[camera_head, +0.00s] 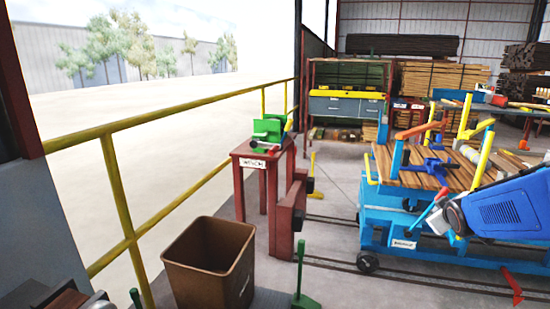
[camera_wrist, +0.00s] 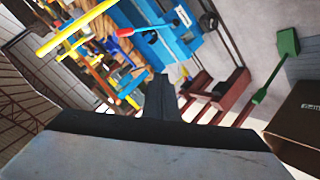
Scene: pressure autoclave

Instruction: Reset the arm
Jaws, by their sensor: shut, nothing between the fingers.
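My gripper (camera_wrist: 161,82) shows at the lower middle of the wrist view as a dark shape, with its fingers together and nothing between them. It points out over open space, apart from the things around it. The wrist view is strongly tilted. The blue wheeled cart (camera_wrist: 172,47) lies beyond the fingertips at the top, and the brown bin (camera_wrist: 298,125) is at the right edge. In the head view a blue arm part covers the right side of the cart; I cannot make out the fingers there.
The cart (camera_head: 405,238) with a wooden top stands on floor rails at the right. A red table (camera_head: 246,158) bearing a green winch (camera_head: 268,131) stands at the middle. The brown bin (camera_head: 210,258) is in front. A yellow railing (camera_head: 130,222) runs along the left. Lumber racks stand behind.

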